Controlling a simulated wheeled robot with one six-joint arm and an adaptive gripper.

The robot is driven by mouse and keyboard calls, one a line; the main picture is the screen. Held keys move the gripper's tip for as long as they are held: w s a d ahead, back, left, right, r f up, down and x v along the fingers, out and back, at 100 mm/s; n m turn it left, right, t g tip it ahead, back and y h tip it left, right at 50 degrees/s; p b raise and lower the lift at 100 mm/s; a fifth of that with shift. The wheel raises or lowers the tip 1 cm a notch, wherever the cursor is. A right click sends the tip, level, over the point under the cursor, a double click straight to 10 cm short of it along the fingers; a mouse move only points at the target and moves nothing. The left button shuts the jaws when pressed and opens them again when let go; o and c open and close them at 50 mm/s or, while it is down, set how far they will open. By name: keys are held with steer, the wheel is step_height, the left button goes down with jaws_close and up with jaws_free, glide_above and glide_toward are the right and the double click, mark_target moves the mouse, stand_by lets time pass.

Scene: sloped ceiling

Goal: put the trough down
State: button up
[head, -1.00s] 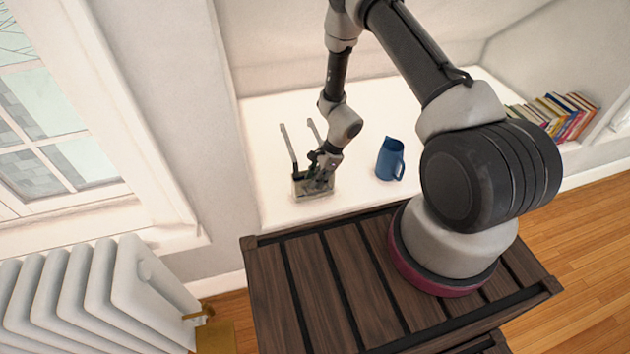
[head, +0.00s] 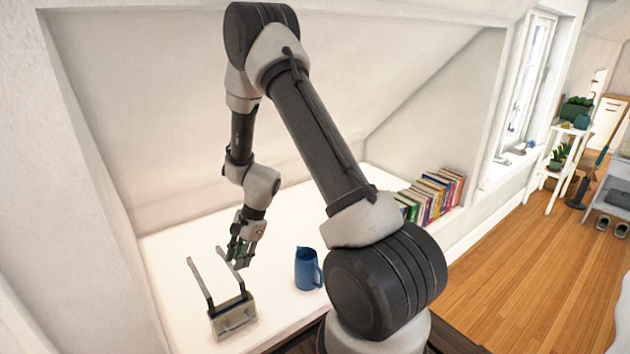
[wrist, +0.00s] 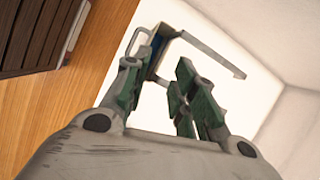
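The trough (head: 233,318) is a small beige-grey box with two long grey arms rising from it. It sits on the white surface (head: 275,300), near its front left part in the head view. My gripper (head: 240,262) is above and behind the box, near the arms and apart from the box. The trough (wrist: 160,42) shows beyond the fingertips there, partly hidden by the left finger.
A blue pitcher (head: 307,268) stands on the white surface to the right of the trough. A row of books (head: 432,194) stands farther right. The sloped ceiling (head: 400,90) comes down behind the surface. Wooden floor (head: 510,270) is open at the right.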

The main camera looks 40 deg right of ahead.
steer(key=s+d+r+n+t, duration=0.1)
steer(key=s+r+n, duration=0.2)
steer(key=r, duration=0.6)
steer(key=s+d+r+n+h, duration=0.1)
steer(key=s+r+n, duration=0.2)
steer(key=r, duration=0.5)
steer(key=s+d+r+n+t, duration=0.1)
steer(key=s+d+r+n, duration=0.15)
steer(key=r, duration=0.65)
steer(key=s+d+r+n+h, duration=0.1)
steer(key=s+d+r+n, duration=0.2)
steer(key=s, duration=0.6)
steer(key=s+d+r+n+t+h, duration=0.1)
steer(key=s+d+r+n+h, duration=0.1)
steer(key=s+r, duration=0.4)
steer(key=s+d+n, duration=0.1)
steer(key=s+n, duration=0.1)
steer(key=shift+s+d+r+t+h, duration=0.2)
steer(key=shift+s+d+t+h, duration=0.05)
steer(key=shift+s+t+h, duration=0.1)
